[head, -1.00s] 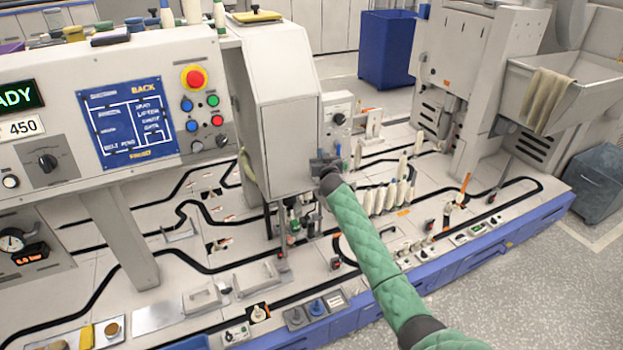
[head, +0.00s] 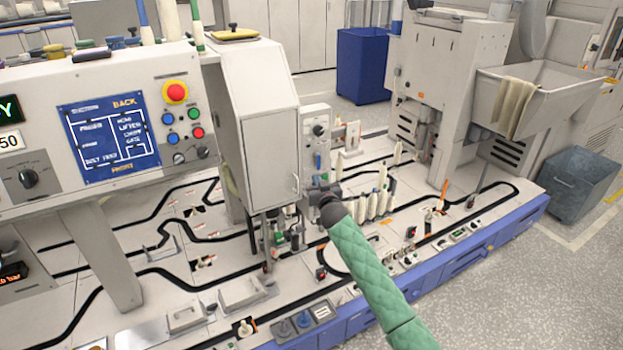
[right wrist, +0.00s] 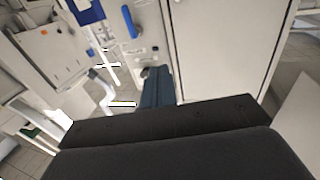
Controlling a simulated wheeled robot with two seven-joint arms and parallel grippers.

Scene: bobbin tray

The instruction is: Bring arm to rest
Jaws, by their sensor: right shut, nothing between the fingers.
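My right arm, in a green quilted sleeve, comes in from the lower right of the head view. My right gripper (head: 318,190) is at its end, small and dark, just right of the lower edge of the beige machine housing (head: 262,130). Whether it touches the housing cannot be told. In the right wrist view the gripper's dark body fills the bottom, and its narrow fingers (right wrist: 156,88) are together with nothing held. My left gripper is not in view.
The bench with black tracks (head: 160,285) spreads below. Several pale bobbins (head: 372,205) stand just right of the gripper. A control panel (head: 108,140) is at left, and a hopper machine (head: 445,90) at right. A blue bin (head: 362,65) and a grey bin (head: 580,183) stand on the floor.

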